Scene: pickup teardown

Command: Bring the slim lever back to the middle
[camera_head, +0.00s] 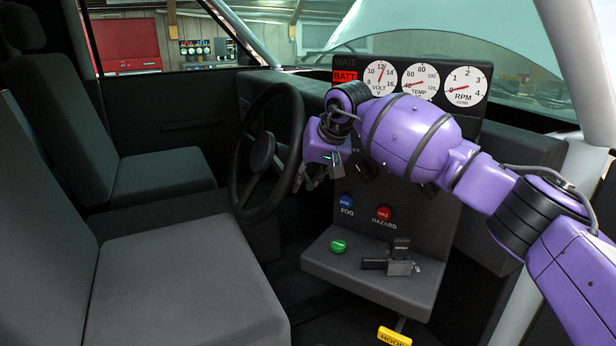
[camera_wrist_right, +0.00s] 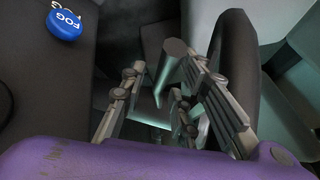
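In the head view my right gripper (camera_head: 312,178) is at the right rim of the steering wheel (camera_head: 262,152), in front of the dash. The lever is hidden there behind my gripper and arm. My left gripper is not in view.
The console has a blue FOG button (camera_head: 346,201), a red HAZ button (camera_head: 384,212), a green knob (camera_head: 338,246) and a dark boxed handle (camera_head: 398,260). A yellow hood tag (camera_head: 393,337) hangs below. Gauges (camera_head: 420,80) stand behind my arm. Seats (camera_head: 180,285) fill the left.

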